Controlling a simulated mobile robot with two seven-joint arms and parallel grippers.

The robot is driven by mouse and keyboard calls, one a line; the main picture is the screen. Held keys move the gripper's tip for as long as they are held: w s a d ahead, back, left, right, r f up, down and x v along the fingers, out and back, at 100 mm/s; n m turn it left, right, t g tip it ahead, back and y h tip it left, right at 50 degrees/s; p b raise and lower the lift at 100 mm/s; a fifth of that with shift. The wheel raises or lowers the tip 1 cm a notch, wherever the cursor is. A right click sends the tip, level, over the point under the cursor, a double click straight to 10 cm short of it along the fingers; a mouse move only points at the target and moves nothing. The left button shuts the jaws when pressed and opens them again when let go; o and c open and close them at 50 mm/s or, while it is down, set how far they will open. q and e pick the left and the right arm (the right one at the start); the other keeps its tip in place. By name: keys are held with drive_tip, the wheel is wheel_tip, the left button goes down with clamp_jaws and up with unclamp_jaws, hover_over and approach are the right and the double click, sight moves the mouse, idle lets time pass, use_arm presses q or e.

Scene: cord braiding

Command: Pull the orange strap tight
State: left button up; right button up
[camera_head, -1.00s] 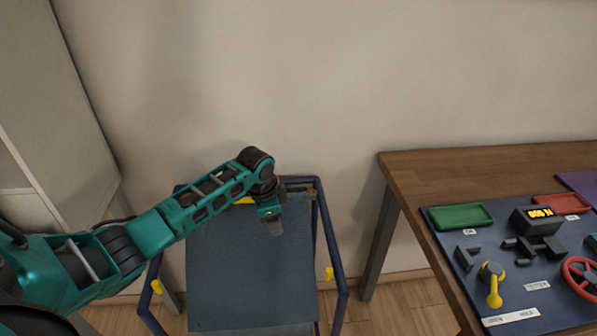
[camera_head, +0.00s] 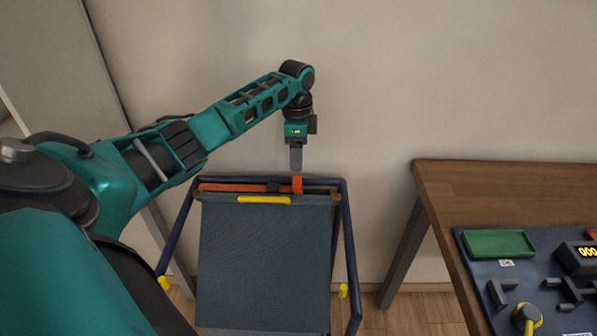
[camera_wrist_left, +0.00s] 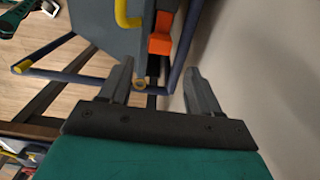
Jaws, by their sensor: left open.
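The orange strap (camera_head: 237,187) runs along the top back of a dark blue-grey panel in a blue tube frame. Its right end (camera_head: 297,184) stands up near the right side of the panel. In the left wrist view the orange strap (camera_wrist_left: 160,44) shows beyond the fingers, beside the grey panel. My left gripper (camera_head: 296,168) points down just above the strap's upright end. In the left wrist view my left gripper (camera_wrist_left: 157,82) has its fingers spread with nothing seen between their tips. Whether a fingertip touches the strap is unclear. My right gripper is not in view.
The dark panel (camera_head: 264,265) has a yellow handle (camera_head: 264,200) at its top edge. Blue frame tubes (camera_head: 350,250) stand at both sides, with yellow knobs. A wall is close behind. A wooden table (camera_head: 500,185) with a control board stands at right.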

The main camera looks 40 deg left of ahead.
sight(298, 180)
use_arm(q)
wheel_tip(298, 180, down, 8)
drive_tip(key=shift+f+b, duration=0.1)
drive_tip(key=shift+b, duration=0.5)
clamp_jaws()
idle(0.4)
